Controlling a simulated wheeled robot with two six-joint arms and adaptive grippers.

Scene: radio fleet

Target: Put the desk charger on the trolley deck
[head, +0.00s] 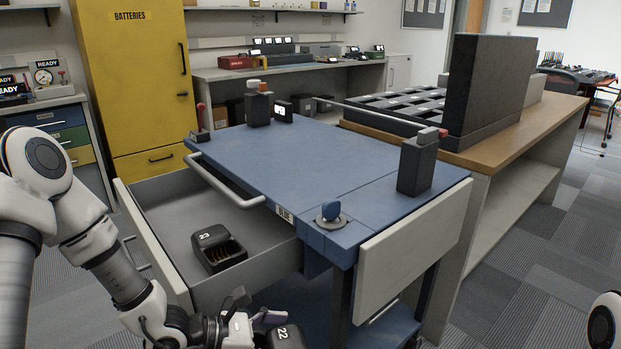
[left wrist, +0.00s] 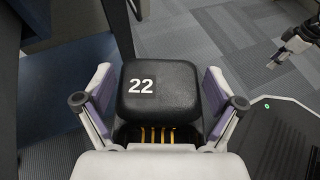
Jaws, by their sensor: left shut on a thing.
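A black desk charger marked 22 (head: 287,337) is in my left gripper (head: 262,318), low in front of the trolley's near side and below deck height. In the left wrist view, the charger (left wrist: 158,88) sits between the two purple-padded fingers (left wrist: 160,100), with its gold contacts facing the wrist. The blue trolley deck (head: 300,160) has a broad clear middle. Another charger, marked 23 (head: 217,250), lies in the trolley's open drawer (head: 180,215). What seems to be my right gripper (left wrist: 275,62) shows small at the upper right of the wrist view; its fingers are unclear.
A rail handle (head: 225,182) runs along the left edge. A pale side flap (head: 410,255) hangs right. A wooden bench (head: 510,135) stands behind.

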